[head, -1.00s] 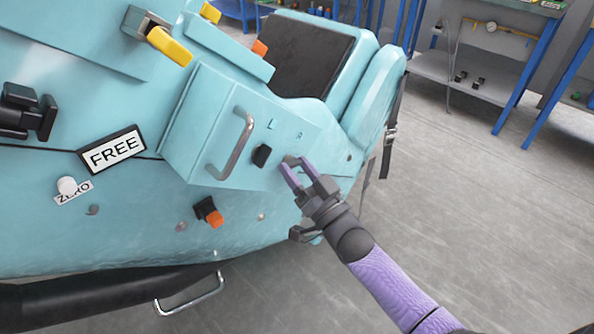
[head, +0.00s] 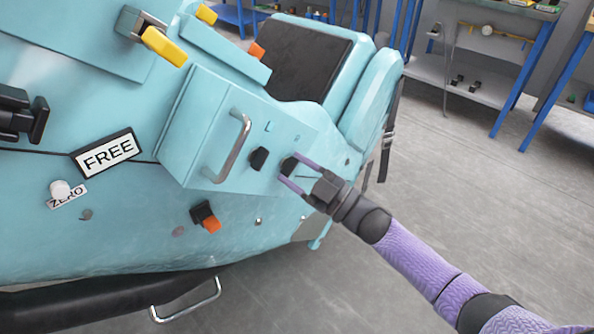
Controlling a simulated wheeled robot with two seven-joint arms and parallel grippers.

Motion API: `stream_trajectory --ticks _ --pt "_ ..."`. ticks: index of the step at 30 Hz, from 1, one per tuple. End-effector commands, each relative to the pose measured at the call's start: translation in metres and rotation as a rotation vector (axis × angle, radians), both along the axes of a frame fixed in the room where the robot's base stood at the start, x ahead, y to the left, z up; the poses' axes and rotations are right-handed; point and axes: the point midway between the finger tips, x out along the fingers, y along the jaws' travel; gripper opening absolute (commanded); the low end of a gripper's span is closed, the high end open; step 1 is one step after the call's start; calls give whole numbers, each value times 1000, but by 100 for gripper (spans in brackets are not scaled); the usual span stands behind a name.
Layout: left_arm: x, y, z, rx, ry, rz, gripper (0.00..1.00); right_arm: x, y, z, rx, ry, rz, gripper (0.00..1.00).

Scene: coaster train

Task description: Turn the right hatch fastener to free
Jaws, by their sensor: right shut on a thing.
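The right hatch fastener (head: 289,166) is a small dark knob on the face of the light-blue hatch box (head: 205,125). My right gripper (head: 290,170) reaches in from the lower right, with its two purple fingers one on each side of this knob, shut on it. The fingers partly cover the knob, so its turn angle is hard to tell. The left hatch fastener (head: 259,158), a similar dark knob, sits just left of it, untouched. Small blue marks show above both knobs, too small to read.
A metal handle (head: 237,145) stands out left of the knobs. A FREE sign (head: 108,154), a ZERO label (head: 68,197), an orange-tipped switch (head: 206,217) and a yellow lever (head: 164,46) are on the blue body. Open grey floor (head: 440,190) lies to the right.

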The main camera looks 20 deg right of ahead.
Motion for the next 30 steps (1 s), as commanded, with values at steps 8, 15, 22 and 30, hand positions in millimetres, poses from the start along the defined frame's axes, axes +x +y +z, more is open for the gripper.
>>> stream_trajectory --ticks 8,15,22,30 --pt "-6 0 2 0 10 0 59 0 -1 0 -133 -46 0 0" --pt "-7 0 3 -1 10 0 59 0 -1 0 -184 -64 0 0" --pt "-3 0 2 0 4 0 59 0 0 0 -195 -69 -1 0" --pt "3 0 1 0 -6 1 59 0 0 0 -195 -68 0 60"
